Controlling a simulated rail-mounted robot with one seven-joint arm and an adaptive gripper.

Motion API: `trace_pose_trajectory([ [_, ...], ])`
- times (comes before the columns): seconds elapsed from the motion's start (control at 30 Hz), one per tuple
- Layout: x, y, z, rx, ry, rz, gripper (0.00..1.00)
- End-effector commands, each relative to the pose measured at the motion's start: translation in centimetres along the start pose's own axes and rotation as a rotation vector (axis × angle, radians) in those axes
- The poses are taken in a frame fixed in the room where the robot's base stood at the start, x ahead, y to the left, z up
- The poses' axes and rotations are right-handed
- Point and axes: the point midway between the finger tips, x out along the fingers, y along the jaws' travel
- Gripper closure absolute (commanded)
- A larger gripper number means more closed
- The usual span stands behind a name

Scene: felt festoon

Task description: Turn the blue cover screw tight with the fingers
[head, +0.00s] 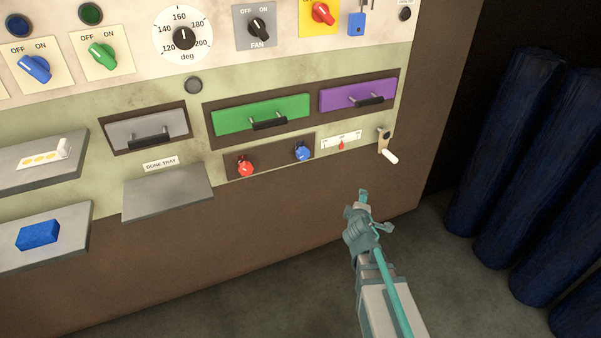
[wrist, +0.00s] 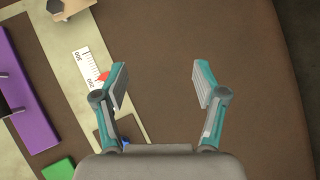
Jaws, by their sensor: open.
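The blue cover screw (head: 303,153) sits at the right end of a dark brown panel under the green drawer in the head view. A red screw (head: 245,168) sits at the panel's left end. In the wrist view a small bit of blue (wrist: 124,141) shows beside the left finger's base, mostly hidden; it appears to be the blue screw. My gripper (head: 376,212) is open and empty, below and to the right of the blue screw, apart from it. In the wrist view my gripper (wrist: 161,82) has its fingers wide apart over bare brown cabinet front.
A scale with a red pointer (head: 341,141) and a crank handle (head: 388,149) lie right of the blue screw. Above are the green drawer (head: 260,116) and purple drawer (head: 358,95). A grey tray (head: 168,192) juts out at left. Dark blue rolls (head: 505,140) stand at right.

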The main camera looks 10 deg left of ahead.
Motion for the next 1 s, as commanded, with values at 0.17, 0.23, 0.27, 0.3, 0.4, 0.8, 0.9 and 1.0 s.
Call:
trace_pose_trajectory([
  [0.17, -1.3, 7.4, -8.6, -0.451, 0.284, 0.305, 0.29],
  [0.23, -2.3, 8.1, -10.9, -0.6, 0.364, 0.38, 0.29],
  [0.27, -2.7, 8.0, -11.7, -0.655, 0.393, 0.405, 0.29],
  [0.3, -3.2, 7.9, -12.6, -0.718, 0.429, 0.436, 0.29],
  [0.4, -4.2, 7.6, -14.2, -0.827, 0.492, 0.495, 0.29],
  [0.8, -2.7, 8.0, -16.3, -0.889, 0.515, 0.532, 0.29],
  [0.9, -1.5, 8.3, -17.2, -0.888, 0.515, 0.532, 0.29],
  [1.0, -0.1, 8.7, -18.3, -0.886, 0.514, 0.531, 0.29],
])
